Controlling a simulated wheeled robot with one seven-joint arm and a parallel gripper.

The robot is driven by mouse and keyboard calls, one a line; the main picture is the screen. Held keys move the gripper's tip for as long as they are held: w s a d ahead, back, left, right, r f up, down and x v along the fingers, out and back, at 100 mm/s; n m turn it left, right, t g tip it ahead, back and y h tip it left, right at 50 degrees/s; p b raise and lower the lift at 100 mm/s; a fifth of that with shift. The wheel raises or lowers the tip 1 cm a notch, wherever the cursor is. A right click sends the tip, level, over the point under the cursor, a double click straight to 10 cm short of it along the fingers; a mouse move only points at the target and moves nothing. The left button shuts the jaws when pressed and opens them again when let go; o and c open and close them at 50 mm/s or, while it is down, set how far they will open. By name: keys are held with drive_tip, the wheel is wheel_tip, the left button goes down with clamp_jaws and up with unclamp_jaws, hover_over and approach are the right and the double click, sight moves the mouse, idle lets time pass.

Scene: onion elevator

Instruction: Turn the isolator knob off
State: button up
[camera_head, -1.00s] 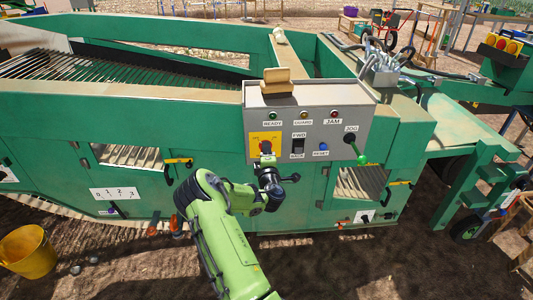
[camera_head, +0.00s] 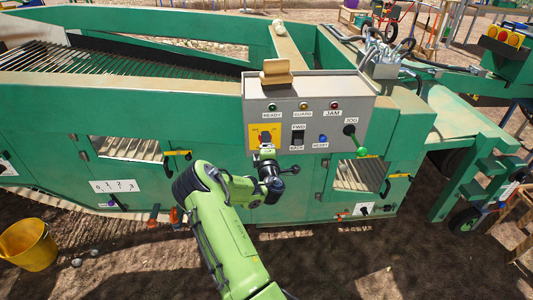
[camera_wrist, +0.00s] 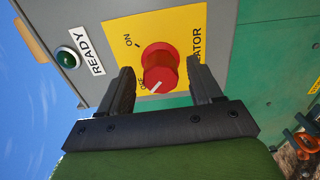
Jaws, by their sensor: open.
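The red isolator knob (camera_wrist: 160,66) sits on a yellow plate (camera_wrist: 185,20) in the wrist view. Its white pointer line faces the lower left, toward the partly hidden OFF label; the ON label (camera_wrist: 127,40) is up and left of it. My gripper (camera_wrist: 160,72) is open, with one finger on each side of the knob and a visible gap on both sides. In the head view my gripper (camera_head: 266,151) is just in front of the yellow plate (camera_head: 252,137), and the knob (camera_head: 265,137) shows small above it.
The grey control panel (camera_head: 345,100) also carries lamps, a black FWD/BACK switch (camera_head: 298,138), a blue reset button (camera_head: 323,138) and a green-tipped jog lever (camera_head: 355,141) to the right. A yellow bucket (camera_head: 28,245) stands on the ground at left.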

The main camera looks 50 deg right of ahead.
drive_tip(key=b+v, duration=0.7)
drive_tip(key=v, duration=0.8)
drive_tip(key=shift+s+a, duration=0.15)
